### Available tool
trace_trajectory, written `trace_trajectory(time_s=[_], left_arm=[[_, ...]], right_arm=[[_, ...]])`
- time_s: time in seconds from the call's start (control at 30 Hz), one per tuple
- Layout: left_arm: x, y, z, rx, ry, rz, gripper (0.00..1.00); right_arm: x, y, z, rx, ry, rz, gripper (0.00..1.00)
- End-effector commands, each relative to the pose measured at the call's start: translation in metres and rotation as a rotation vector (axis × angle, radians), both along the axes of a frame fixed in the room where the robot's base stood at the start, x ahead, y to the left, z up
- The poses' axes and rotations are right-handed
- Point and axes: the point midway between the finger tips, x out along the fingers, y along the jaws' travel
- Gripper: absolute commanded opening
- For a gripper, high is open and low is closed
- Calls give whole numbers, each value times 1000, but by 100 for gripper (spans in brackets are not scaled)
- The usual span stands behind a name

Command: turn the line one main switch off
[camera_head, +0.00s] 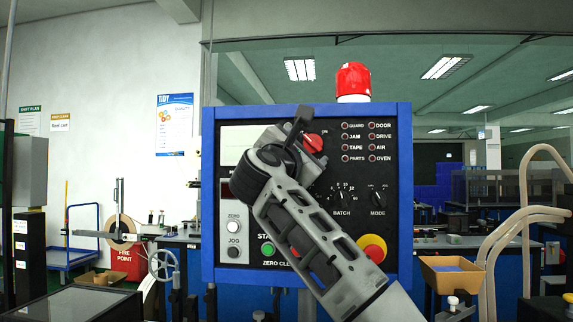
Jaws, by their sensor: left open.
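The main switch is a red rotary handle (314,143) on the blue-framed control panel (407,200). The word ON shows at its upper right; its left part and any other marking are hidden behind my gripper. My left gripper (299,126) is in front of the panel at the handle's left side, its dark fingers pointing up. It is open. I cannot tell whether a finger touches the handle. My left arm crosses the panel from the lower right and covers part of its middle. My right gripper is not in view.
The panel also bears a red-and-yellow stop button (372,248), a green button (268,250), a white button (233,227), BATCH and MODE knobs and several indicator lamps. A red beacon (353,80) stands on top. A tan box (452,274) and pale hoses (497,255) are at right.

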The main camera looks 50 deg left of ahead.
Motion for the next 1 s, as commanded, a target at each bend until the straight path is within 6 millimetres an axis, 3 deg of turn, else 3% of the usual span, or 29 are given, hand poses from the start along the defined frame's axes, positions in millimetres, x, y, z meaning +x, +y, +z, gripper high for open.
trace_trajectory(time_s=[0.3, 0.5, 0.7, 1.0], left_arm=[[-69, -31, -24, -1, -6, 0, 65], [-102, -45, -34, 0, -1, 1, 65], [-117, -52, -38, -1, 0, 0, 65], [-118, -53, -38, -2, 2, -1, 65]], right_arm=[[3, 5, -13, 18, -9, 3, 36], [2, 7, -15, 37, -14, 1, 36], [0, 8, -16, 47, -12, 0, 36], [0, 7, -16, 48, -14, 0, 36]])
